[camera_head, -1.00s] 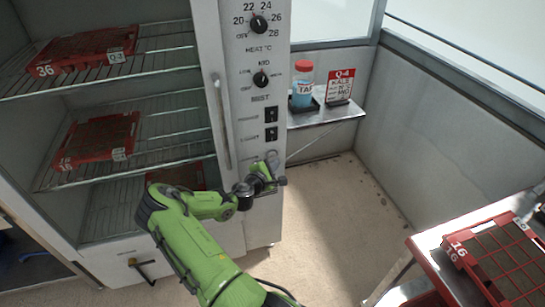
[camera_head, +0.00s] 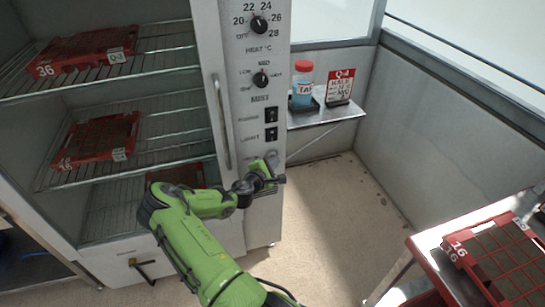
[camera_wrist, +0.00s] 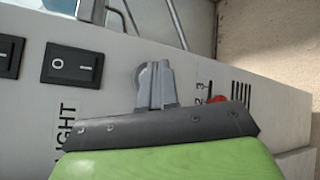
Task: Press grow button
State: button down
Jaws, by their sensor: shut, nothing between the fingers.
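The tall grey cabinet's control panel (camera_head: 240,95) carries dials at the top and two black rocker switches below. The lower rocker, labelled LIGHT (camera_head: 271,134), also shows in the wrist view (camera_wrist: 73,65). My gripper (camera_head: 278,180) is at the lower part of the panel, below this rocker. In the wrist view my gripper (camera_wrist: 156,75) is shut and empty, its fingertips over the panel face beside the rocker. A round grey edge (camera_wrist: 142,73) shows at the fingertips; I cannot tell whether it is the grow button. Contact cannot be made out.
A small red part (camera_wrist: 217,99) with printed numbers lies right of the fingers. Red trays (camera_head: 100,140) sit on wire shelves at left. A shelf holds a red-capped bottle (camera_head: 303,84) and a red-and-white card (camera_head: 340,86). A red tray (camera_head: 495,255) rests at lower right.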

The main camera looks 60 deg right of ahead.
jog(key=shift+w+d, duration=0.35)
jog(key=shift+w, duration=0.05)
dwell(0.6)
jog(key=shift+s+a, duration=0.65)
jog(key=shift+s+a, duration=1.75)
jog(key=shift+s, duration=0.05)
